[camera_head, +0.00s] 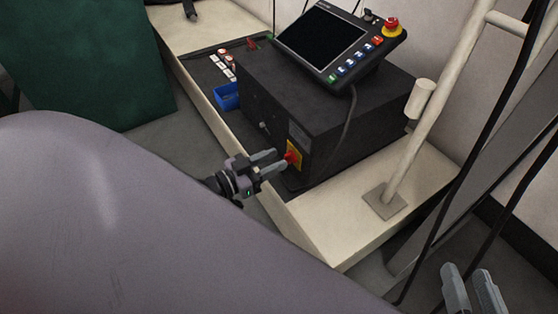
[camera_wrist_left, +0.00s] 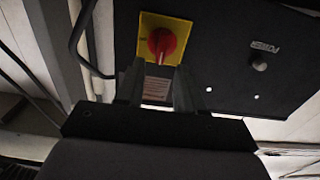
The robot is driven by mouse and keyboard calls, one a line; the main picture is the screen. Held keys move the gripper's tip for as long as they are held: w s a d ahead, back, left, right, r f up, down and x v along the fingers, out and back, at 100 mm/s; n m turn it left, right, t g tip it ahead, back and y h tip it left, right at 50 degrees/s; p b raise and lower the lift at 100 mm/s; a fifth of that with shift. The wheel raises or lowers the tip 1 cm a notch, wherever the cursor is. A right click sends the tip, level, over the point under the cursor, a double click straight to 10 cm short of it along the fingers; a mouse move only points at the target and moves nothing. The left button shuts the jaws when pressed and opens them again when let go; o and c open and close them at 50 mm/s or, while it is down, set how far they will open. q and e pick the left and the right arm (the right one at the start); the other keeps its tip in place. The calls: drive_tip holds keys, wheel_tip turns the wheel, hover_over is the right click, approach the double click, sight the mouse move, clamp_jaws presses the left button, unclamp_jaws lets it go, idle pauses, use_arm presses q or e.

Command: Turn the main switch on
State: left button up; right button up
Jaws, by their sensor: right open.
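The main switch is a red rotary knob (camera_head: 291,157) on a yellow plate, on the front of a black box (camera_head: 340,115). In the left wrist view the red knob (camera_wrist_left: 161,42) sits on its yellow plate (camera_wrist_left: 178,25), just beyond my fingertips. My left gripper (camera_head: 274,162) is at the switch, its fingers apart and pointing at the knob. In the left wrist view the left gripper (camera_wrist_left: 158,85) has its two fingers spread with nothing between them. My right gripper (camera_head: 472,288) is at the lower right, open and empty, far from the switch.
A control pendant (camera_head: 322,40) with a red emergency button (camera_head: 392,25) stands on the box. A blue bin (camera_head: 227,97) is left of it. A pale post (camera_head: 410,150) rises from the cream table (camera_head: 335,235) at the right. A green curtain (camera_head: 85,60) hangs at the left.

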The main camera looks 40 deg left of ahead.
sight(289, 158)
use_arm(q)
drive_tip(key=shift+x, duration=1.05)
use_arm(e)
drive_tip(key=shift+s+d+f, duration=0.15)
drive_tip(key=shift+s+d, duration=0.2)
use_arm(q)
clamp_jaws()
